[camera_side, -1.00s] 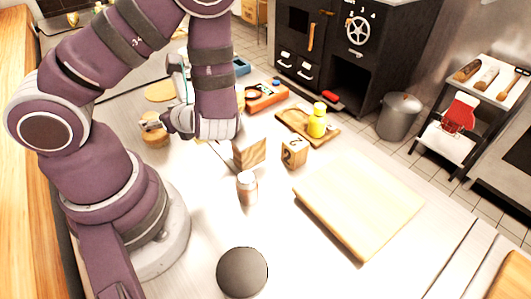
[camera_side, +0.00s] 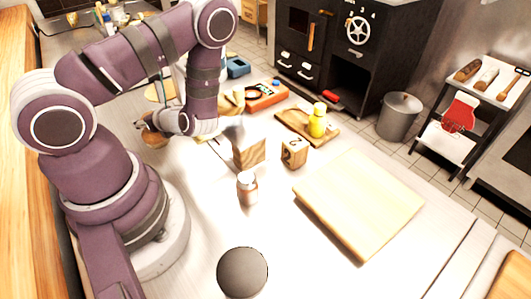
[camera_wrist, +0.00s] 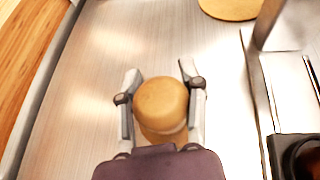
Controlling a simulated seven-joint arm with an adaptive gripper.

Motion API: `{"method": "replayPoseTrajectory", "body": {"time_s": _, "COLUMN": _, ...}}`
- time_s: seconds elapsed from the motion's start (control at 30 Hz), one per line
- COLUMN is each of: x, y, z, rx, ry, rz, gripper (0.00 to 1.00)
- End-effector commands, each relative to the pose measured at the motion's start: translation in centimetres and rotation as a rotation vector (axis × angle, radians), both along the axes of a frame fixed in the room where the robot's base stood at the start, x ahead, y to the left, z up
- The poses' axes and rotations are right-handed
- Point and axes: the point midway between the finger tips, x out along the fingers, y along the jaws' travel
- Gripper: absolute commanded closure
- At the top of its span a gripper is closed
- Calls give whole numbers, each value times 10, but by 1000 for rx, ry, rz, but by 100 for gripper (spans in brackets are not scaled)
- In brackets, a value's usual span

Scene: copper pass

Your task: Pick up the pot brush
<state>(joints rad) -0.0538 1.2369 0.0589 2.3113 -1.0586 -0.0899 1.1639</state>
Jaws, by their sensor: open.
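The pot brush (camera_wrist: 162,103) appears in the wrist view as a round, tan wooden knob with a wider tan body below it. In the side view it stands on the worktop (camera_side: 154,139), partly hidden by my gripper. My gripper (camera_wrist: 160,84) is open, with one finger on each side of the knob. A narrow gap shows at the left finger; the right finger is very close to the knob, and I cannot tell whether it touches. In the side view my gripper (camera_side: 158,122) is at the brush's top.
A wooden block (camera_side: 249,153), a numbered block (camera_side: 294,153), a small jar (camera_side: 247,190) and a cutting board (camera_side: 360,205) stand right of my gripper. A round wooden board (camera_wrist: 232,7) lies beyond the brush. The worktop left of the brush is clear.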

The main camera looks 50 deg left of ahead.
Motion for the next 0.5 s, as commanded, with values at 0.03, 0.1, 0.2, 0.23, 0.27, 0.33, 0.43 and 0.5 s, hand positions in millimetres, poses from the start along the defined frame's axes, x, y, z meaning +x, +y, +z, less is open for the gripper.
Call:
{"method": "replayPoseTrajectory", "body": {"time_s": 0.03, "x": 0, "y": 0, "z": 0, "rx": 0, "ry": 0, "rz": 0, "gripper": 80}}
{"method": "replayPoseTrajectory", "body": {"time_s": 0.1, "x": 0, "y": 0, "z": 0, "rx": 0, "ry": 0, "rz": 0, "gripper": 89}}
{"method": "replayPoseTrajectory", "body": {"time_s": 0.2, "x": 0, "y": 0, "z": 0, "rx": 0, "ry": 0, "rz": 0, "gripper": 100}}
{"method": "replayPoseTrajectory", "body": {"time_s": 0.23, "x": 0, "y": 0, "z": 0, "rx": 0, "ry": 0, "rz": 0, "gripper": 100}}
{"method": "replayPoseTrajectory", "body": {"time_s": 0.27, "x": 0, "y": 0, "z": 0, "rx": 0, "ry": 0, "rz": 0, "gripper": 100}}
{"method": "replayPoseTrajectory", "body": {"time_s": 0.33, "x": 0, "y": 0, "z": 0, "rx": 0, "ry": 0, "rz": 0, "gripper": 100}}
{"method": "replayPoseTrajectory", "body": {"time_s": 0.43, "x": 0, "y": 0, "z": 0, "rx": 0, "ry": 0, "rz": 0, "gripper": 100}}
{"method": "replayPoseTrajectory", "body": {"time_s": 0.5, "x": 0, "y": 0, "z": 0, "rx": 0, "ry": 0, "rz": 0, "gripper": 100}}
